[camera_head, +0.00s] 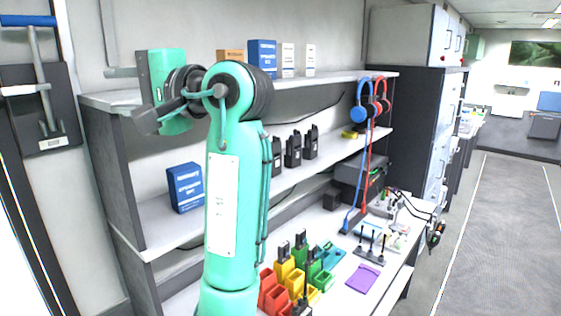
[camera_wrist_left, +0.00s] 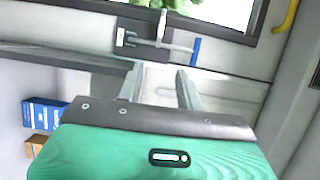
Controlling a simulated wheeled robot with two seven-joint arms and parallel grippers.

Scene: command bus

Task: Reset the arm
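My left arm (camera_head: 232,200) rises from the bottom of the head view in front of the shelves and bends over at the top. Its left gripper (camera_head: 122,92) points to the left, near the left end of the upper shelf. In the left wrist view the two grey fingers of the left gripper (camera_wrist_left: 156,80) stand apart with nothing between them. The gripper is open and empty. My right gripper is in neither view.
The upper shelf (camera_head: 335,76) carries several boxes and hanging headsets (camera_head: 361,100). Radios (camera_head: 293,149) stand on the middle shelf near a blue box (camera_head: 186,188). Coloured bins (camera_head: 284,272) and a purple pad (camera_head: 362,278) are on the worktop. The aisle floor (camera_head: 500,230) at right is clear.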

